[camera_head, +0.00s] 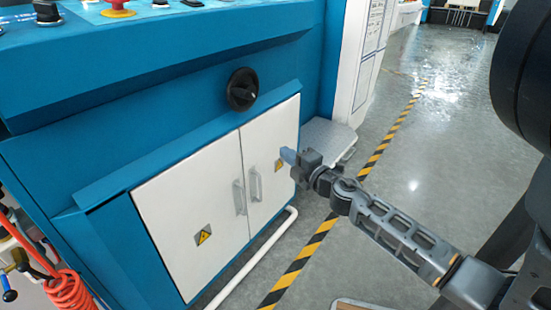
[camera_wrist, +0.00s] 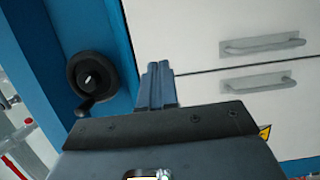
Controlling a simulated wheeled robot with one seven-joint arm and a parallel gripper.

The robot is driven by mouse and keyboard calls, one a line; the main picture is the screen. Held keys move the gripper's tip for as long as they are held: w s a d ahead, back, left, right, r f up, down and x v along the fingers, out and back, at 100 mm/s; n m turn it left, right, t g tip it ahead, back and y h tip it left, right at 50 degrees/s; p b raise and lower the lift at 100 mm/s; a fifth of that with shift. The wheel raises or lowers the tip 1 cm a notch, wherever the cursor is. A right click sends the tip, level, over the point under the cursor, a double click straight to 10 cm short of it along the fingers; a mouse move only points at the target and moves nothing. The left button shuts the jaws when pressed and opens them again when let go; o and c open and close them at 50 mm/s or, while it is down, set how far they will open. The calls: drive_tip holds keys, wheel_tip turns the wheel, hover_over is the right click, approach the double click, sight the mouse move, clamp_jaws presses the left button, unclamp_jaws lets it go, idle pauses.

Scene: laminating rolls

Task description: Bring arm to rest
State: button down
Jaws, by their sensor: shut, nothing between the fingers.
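My gripper (camera_head: 289,156) is at the end of my arm, which reaches in from the right in the head view. Its fingers (camera_wrist: 157,82) lie side by side in the wrist view, shut with nothing between them. In the head view the fingertips overlap the right cabinet door (camera_head: 268,150) of the blue machine. I cannot tell how close they are to the door. My arm is stretched out over the floor in front of the machine.
The blue machine (camera_head: 165,85) has two white doors with handles (camera_head: 240,197) and a black rotary knob (camera_head: 242,89), also in the wrist view (camera_wrist: 92,76). A white pipe (camera_head: 262,250) runs low along it. Red coiled hose (camera_head: 68,290) hangs left. Floor (camera_head: 440,140) at right is open.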

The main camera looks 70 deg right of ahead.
drive_tip(key=shift+s+d, duration=0.35)
drive_tip(key=shift+s, duration=0.45)
drive_tip(key=shift+s+d, duration=0.4)
drive_tip(key=shift+s, duration=0.4)
drive_tip(key=shift+s+d, duration=0.35)
drive_tip(key=shift+s, duration=0.45)
drive_tip(key=s+a+f+m+y, duration=0.1)
drive_tip(key=a+y, duration=0.2)
drive_tip(key=a, duration=0.6)
drive_tip(key=s+a+m+t+y, duration=0.1)
drive_tip(key=s+a+y, duration=0.15)
drive_tip(key=a, duration=0.75)
drive_tip(key=a+f+m+y, duration=0.1)
drive_tip(key=a+y, duration=0.2)
drive_tip(key=a, duration=0.6)
drive_tip(key=s+a+r+m+y, duration=0.1)
drive_tip(key=s+a+r+m, duration=0.25)
drive_tip(key=a, duration=0.55)
drive_tip(key=s+a+r+m+y, duration=0.1)
drive_tip(key=s+a+r+m, duration=0.3)
drive_tip(key=a, duration=0.4)
wheel_tip(320, 180, up, 28)
drive_tip(key=p, duration=2.8)
drive_tip(key=shift+w+d+g+p, duration=0.15)
drive_tip(key=shift+w+g+p, duration=0.05)
drive_tip(key=shift+g+p, duration=0.2)
